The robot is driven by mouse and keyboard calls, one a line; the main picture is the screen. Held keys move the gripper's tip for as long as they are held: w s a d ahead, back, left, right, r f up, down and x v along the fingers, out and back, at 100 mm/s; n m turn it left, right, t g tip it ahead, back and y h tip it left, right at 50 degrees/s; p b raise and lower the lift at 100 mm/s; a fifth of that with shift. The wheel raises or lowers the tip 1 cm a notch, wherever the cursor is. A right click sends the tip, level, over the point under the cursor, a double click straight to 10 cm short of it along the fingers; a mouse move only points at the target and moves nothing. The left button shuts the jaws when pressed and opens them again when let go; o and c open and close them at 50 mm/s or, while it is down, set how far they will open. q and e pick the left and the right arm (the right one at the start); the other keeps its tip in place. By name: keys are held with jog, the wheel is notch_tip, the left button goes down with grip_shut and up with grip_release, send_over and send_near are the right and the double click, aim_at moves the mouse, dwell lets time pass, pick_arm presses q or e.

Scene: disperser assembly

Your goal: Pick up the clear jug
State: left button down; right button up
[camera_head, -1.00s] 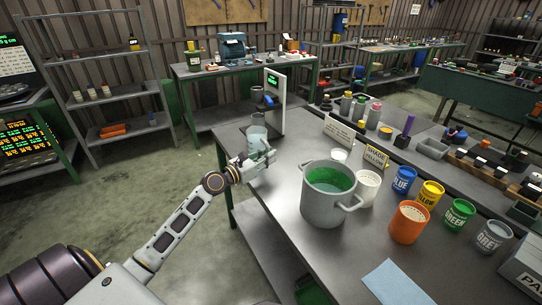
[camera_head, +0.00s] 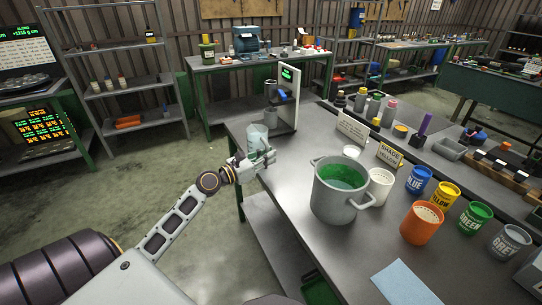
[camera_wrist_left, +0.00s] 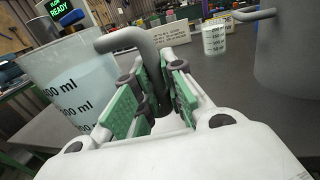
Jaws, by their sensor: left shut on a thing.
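The clear jug (camera_head: 257,138) is at the far left end of the workbench, in front of the upright machine. In the left wrist view the jug (camera_wrist_left: 70,80) is at the left, with ml marks and pale liquid inside. Its grey handle (camera_wrist_left: 130,40) curves down between the green finger pads of my left gripper (camera_wrist_left: 150,98). The left gripper (camera_head: 262,162) is shut on this handle, with the jug upright. I cannot tell whether its base is clear of the surface. My right gripper is not in view.
A grey pot (camera_head: 341,195) with green contents stands right of the jug. The upright machine (camera_head: 288,90) stands behind the jug. A blue sheet (camera_head: 405,284) lies in front.

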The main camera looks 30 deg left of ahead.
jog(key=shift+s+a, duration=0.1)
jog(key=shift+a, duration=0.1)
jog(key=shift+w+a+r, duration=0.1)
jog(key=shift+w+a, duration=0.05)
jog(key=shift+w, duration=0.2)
pick_arm(q)
jog(key=v, duration=0.4)
jog(key=shift+s+a+r, duration=0.1)
jog(key=shift+s, duration=0.2)
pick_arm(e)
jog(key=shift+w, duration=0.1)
pick_arm(q)
jog(key=shift+s, duration=0.15)
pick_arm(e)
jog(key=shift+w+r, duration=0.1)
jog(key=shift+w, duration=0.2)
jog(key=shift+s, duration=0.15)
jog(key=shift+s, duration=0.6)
pick_arm(q)
jog(key=shift+s, duration=0.15)
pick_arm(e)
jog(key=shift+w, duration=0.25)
